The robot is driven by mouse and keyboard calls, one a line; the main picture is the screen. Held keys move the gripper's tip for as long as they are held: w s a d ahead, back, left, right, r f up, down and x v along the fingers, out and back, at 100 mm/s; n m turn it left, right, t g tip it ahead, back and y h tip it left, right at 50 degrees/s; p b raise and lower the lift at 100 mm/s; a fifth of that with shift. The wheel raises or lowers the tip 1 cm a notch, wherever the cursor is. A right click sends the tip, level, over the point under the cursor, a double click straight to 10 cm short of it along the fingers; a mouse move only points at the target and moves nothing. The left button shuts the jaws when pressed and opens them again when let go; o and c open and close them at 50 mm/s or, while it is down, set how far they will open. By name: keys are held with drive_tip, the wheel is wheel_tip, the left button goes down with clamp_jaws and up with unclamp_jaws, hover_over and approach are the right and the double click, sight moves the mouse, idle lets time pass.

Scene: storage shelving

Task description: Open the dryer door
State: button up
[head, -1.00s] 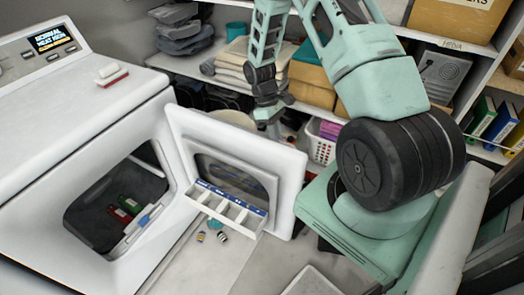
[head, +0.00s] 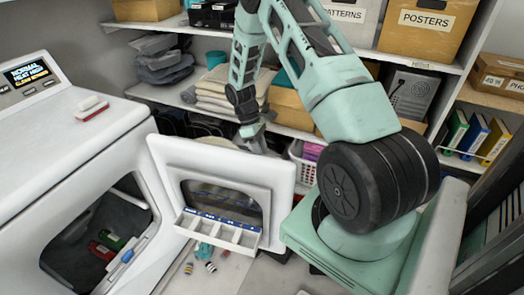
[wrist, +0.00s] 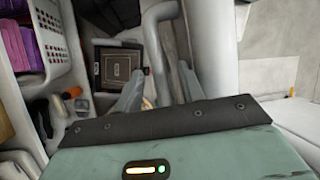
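The white dryer (head: 70,130) stands at the left in the head view, with its dark drum opening uncovered. Its door (head: 277,178) stands swung well out to the right, inner side facing the head camera. My gripper (head: 254,140) is behind the door's top edge, its tips partly hidden. In the wrist view, my gripper (wrist: 158,78) has its two fingers apart, with a gap between them. A pale curved bar shows beyond and between the fingers, and I cannot tell whether they touch it. A white panel, apparently the door (wrist: 210,45), is just right of the fingers.
A compartmented tray (head: 218,230) is on the door's inner side. Small items (head: 210,266) lie on the floor below. Shelves with folded cloth (head: 225,92) and boxes stand behind my arm. A white basket (head: 305,165) is right of the door.

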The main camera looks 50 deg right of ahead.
drive_tip(key=b+v, duration=0.2)
drive_tip(key=v, duration=1.5)
drive_tip(key=shift+r, duration=0.25)
drive_tip(key=s+a+r+n+t, duration=0.1)
drive_tip(key=s+a+r, duration=0.1)
drive_tip(key=a, duration=0.8)
drive_tip(key=s+a+r+t, duration=0.1)
drive_tip(key=s+a+r, duration=0.15)
drive_tip(key=a, duration=0.65)
drive_tip(key=s+a+r+n+t, duration=0.1)
drive_tip(key=s+a, duration=0.2)
drive_tip(key=a, duration=0.7)
drive_tip(key=s+a+t, duration=0.1)
drive_tip(key=s+a, duration=0.4)
drive_tip(key=s, duration=0.5)
drive_tip(key=s+a+t, duration=0.1)
drive_tip(key=s+a, duration=0.3)
drive_tip(key=s, duration=0.5)
drive_tip(key=shift+s+a+n, duration=0.3)
drive_tip(key=shift+s+a, duration=0.1)
